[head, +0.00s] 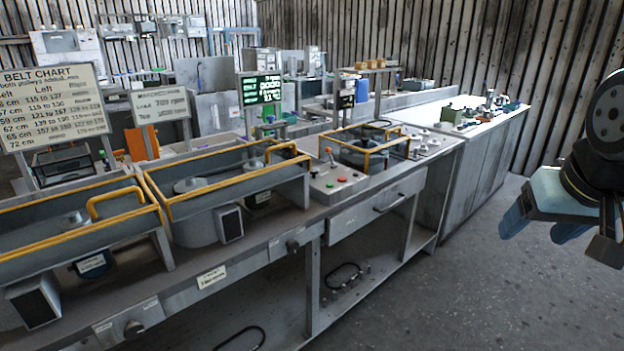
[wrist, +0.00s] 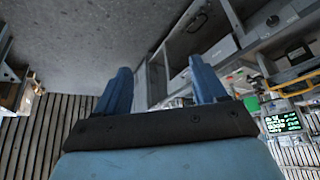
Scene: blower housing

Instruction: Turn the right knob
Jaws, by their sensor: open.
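Two knobs sit on the front edge of the long grey bench (head: 262,262). The left knob (head: 133,328) is black and round on a light plate, low in the head view. The right knob (head: 292,246) is small and dark on its own plate, left of the drawer; its angle is too small to tell. My gripper (head: 543,222) is at the far right of the head view, over the floor and well apart from both knobs. In the wrist view my gripper (wrist: 161,82) shows two blue fingers spread open with nothing between them. I cannot make out either knob there.
Yellow-railed housings (head: 225,190) stand on the bench. A button panel (head: 335,183) sits above a drawer (head: 377,208) with a protruding handle. A white-topped cabinet (head: 487,150) adjoins at the right. The grey floor (head: 470,290) between bench and arm is clear.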

